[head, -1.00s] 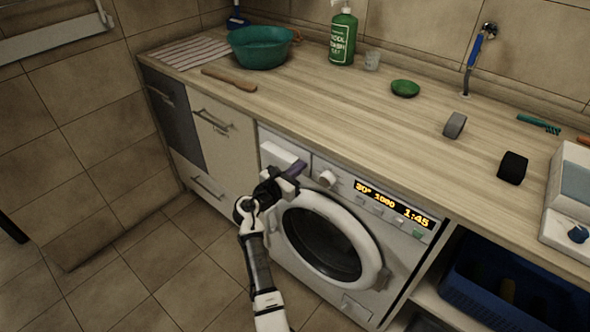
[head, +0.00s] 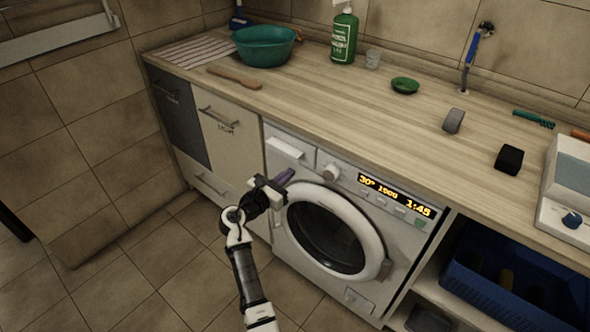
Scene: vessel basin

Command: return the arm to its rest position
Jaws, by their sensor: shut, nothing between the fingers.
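My arm reaches up from the bottom of the head view, and my gripper (head: 284,178) is in front of the washing machine (head: 299,165), at the left of its round door (head: 335,238) and below the detergent drawer (head: 285,147). The gripper is shut and holds nothing. Its fingertips point up and to the right. I cannot tell whether they touch the machine's front.
A wooden counter (head: 330,105) runs above the machine, with a teal basin (head: 263,46), a green bottle (head: 343,36) and a black block (head: 509,159). A blue crate (head: 520,290) stands on the shelf at right. The tiled floor (head: 140,270) at left is clear.

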